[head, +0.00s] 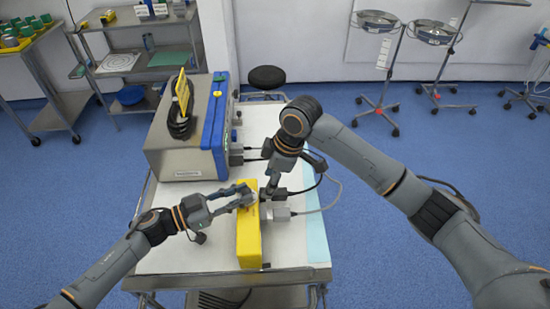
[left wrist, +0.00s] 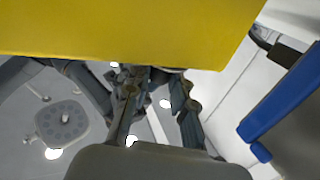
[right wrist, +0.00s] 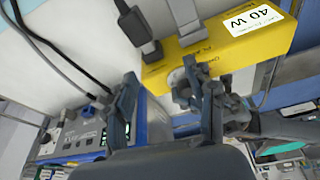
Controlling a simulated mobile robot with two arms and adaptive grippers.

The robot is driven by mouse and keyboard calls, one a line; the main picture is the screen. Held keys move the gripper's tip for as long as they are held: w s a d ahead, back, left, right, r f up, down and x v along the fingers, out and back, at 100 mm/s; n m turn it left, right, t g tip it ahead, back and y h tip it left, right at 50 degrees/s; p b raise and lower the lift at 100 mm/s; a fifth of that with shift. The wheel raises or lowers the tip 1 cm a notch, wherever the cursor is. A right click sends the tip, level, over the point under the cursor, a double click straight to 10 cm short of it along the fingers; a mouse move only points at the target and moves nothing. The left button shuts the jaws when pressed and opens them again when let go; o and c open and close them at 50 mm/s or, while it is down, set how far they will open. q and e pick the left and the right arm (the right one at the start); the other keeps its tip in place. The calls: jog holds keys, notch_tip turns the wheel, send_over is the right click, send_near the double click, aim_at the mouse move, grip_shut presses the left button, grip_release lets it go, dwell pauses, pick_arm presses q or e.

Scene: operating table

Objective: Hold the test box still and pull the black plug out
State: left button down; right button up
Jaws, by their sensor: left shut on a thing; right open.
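The yellow test box (head: 249,240) stands on the white table top. My left gripper (head: 246,195) is shut on its far end; in the left wrist view the box (left wrist: 120,28) fills the top, and the grip itself is partly hidden. The black plug (head: 279,193) sits at the box's right side, with a black cable, beside a grey plug (head: 281,214). In the right wrist view the black plug (right wrist: 136,28) meets the box beside the grey plug (right wrist: 183,12). My right gripper (right wrist: 168,95) is open and empty, close to the box's end, apart from the black plug.
A silver and blue device (head: 190,130) with a coiled black cable and yellow tag stands behind the box at left. Cables loop right of the box over a pale blue strip (head: 316,230). A black stool (head: 266,77) stands behind the table. The table's front left is clear.

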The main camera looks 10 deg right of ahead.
aim_at(275, 192)
notch_tip(275, 192, up, 5)
jog(key=w+d+n+g+h, duration=0.1)
jog(key=w+n+h, duration=0.1)
jog(key=h, duration=0.1)
jog(key=f, duration=1.1)
jog(key=shift+s+d+f, duration=0.1)
jog(key=shift+d+f, duration=0.15)
jog(key=shift+f, duration=0.05)
grip_shut()
jog(key=c, duration=0.9)
grip_release()
grip_shut()
